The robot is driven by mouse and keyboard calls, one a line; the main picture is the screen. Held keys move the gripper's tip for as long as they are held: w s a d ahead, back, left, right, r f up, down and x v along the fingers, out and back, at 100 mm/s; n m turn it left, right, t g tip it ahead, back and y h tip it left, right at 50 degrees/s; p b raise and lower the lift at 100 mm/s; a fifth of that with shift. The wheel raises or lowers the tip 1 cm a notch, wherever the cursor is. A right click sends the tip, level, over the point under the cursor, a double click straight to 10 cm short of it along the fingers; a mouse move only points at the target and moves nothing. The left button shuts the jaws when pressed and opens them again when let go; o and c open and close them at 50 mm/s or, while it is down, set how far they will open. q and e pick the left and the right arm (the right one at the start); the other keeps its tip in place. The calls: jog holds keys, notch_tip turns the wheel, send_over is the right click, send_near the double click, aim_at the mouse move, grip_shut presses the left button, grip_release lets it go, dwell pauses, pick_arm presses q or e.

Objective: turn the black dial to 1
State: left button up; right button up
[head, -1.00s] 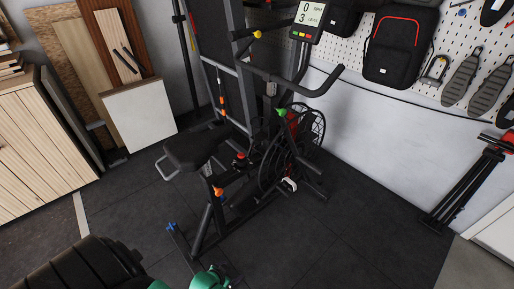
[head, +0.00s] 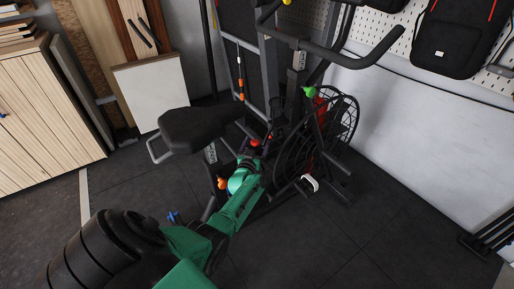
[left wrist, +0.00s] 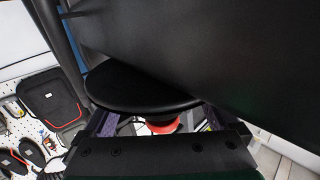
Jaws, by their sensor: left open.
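My left gripper (head: 252,152) is at the exercise bike's frame, just right of the seat, with its green arm reaching in from the lower left. In the left wrist view its two dark purple fingers (left wrist: 155,120) stand apart, so it is open. A black rounded disc (left wrist: 140,92), possibly the black dial, lies across the view beyond the fingers. A red part (left wrist: 163,127) shows below it, between the fingers. I cannot tell whether the fingers touch either one. In the head view the arm and gripper hide most of the dial area. My right gripper is not in view.
The bike's black seat (head: 200,128) is close to the left of my gripper. The caged fan wheel (head: 335,130) and handlebar (head: 345,60) are to the right. A wooden cabinet (head: 45,110) stands at far left.

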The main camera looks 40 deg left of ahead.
pick_arm(q)
jog(key=shift+w, duration=0.1)
jog(key=c, duration=1.4)
jog(key=shift+o, duration=0.2)
